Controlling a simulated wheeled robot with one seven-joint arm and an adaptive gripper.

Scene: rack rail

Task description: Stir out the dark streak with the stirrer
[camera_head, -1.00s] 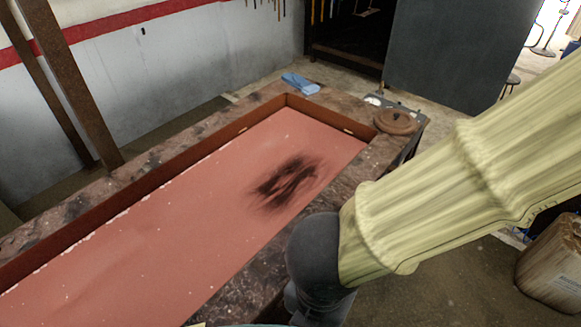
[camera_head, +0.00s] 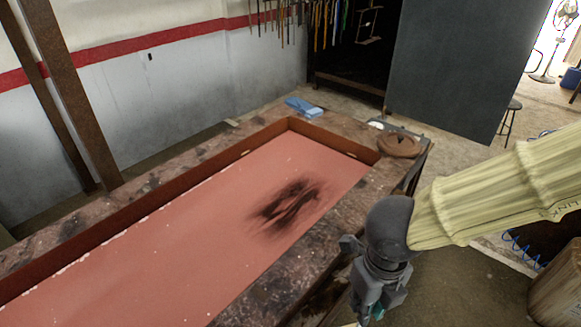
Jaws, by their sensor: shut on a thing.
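The long trough (camera_head: 140,203) holds a flat reddish-pink liquid (camera_head: 150,265). The dark streak (camera_head: 288,206) is a smudged black patch in the liquid, toward the trough's far right end. My gripper (camera_head: 372,308) is at the bottom of the view, outside the trough's right rim and nearer to me than the streak. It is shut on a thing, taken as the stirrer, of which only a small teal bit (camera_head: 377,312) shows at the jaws. The rest of the stirrer is hidden or below the picture's edge.
The trough has a wide, stained stone rim. A blue folded cloth (camera_head: 304,107) and a round brown lid-like disc (camera_head: 399,144) lie at its far end. Rusty posts (camera_head: 70,95) stand at the left. A brownish container (camera_head: 556,292) is at lower right.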

